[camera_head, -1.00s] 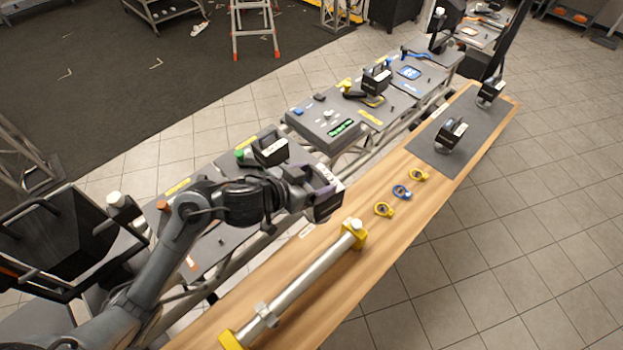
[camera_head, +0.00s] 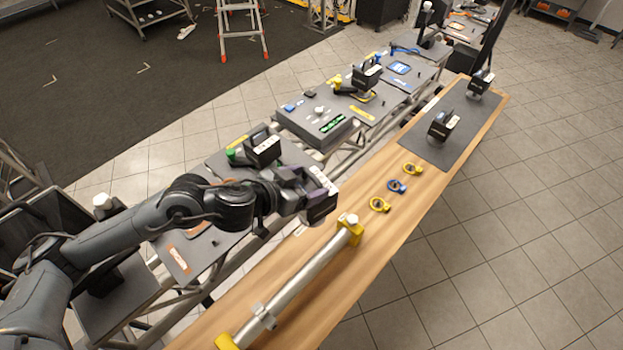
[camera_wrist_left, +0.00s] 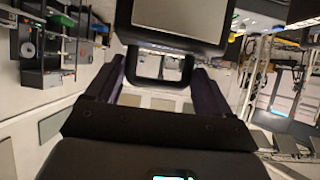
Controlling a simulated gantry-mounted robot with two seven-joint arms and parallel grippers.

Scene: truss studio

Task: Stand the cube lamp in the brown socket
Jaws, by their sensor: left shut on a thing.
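My left gripper (camera_head: 293,187) is shut on a dark cube lamp (camera_head: 321,208) with a white label. It holds the lamp in the air, between the panel row and the wooden table as the head view looks down. In the left wrist view the lamp (camera_wrist_left: 180,38) is at the top, with its dark handle between the fingers (camera_wrist_left: 155,82). A brown-orange patch (camera_head: 198,229) shows on a grey panel below my left forearm. I cannot tell whether it is the brown socket; my arm covers part of that panel. My right gripper is not in view.
Another cube lamp (camera_head: 263,149) stands on the panel beside a green knob (camera_head: 232,155). A metal tube (camera_head: 300,284) in yellow holders lies along the wooden table (camera_head: 345,285). Several rings lie beyond it. More lamps stand on a grey mat (camera_head: 425,147).

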